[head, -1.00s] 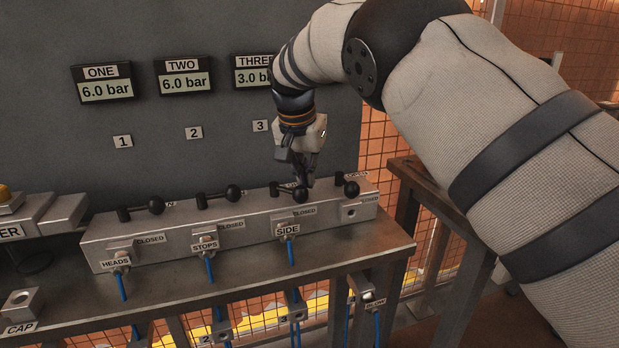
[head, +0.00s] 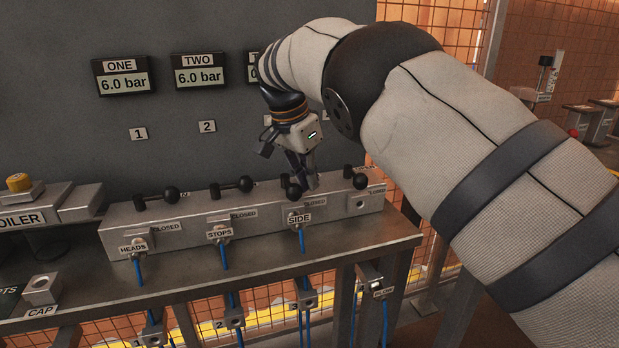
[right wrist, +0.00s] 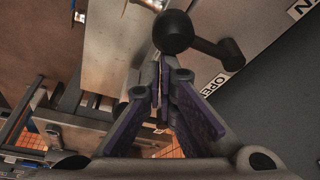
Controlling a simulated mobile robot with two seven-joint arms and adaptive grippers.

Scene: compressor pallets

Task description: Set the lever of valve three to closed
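The black ball-ended lever of valve three (head: 292,193) stands on the grey valve block, above the SIDE label (head: 299,218). It points toward the front, partway between its OPEN and CLOSED labels. My right gripper (head: 311,184) points down just right of the ball. In the right wrist view the lever's ball (right wrist: 172,32) and its arm (right wrist: 222,52) lie just past the fingertips (right wrist: 161,68). The fingers are together with nothing visible between them; whether they touch the ball I cannot tell. My left gripper is not in view.
The levers of valve one (head: 171,192) and valve two (head: 246,184) point right along the block. A fourth lever (head: 360,181) stands close to the right of my gripper. Displays ONE (head: 123,76) and TWO (head: 200,70) read 6.0 bar. My arm covers most of display THREE.

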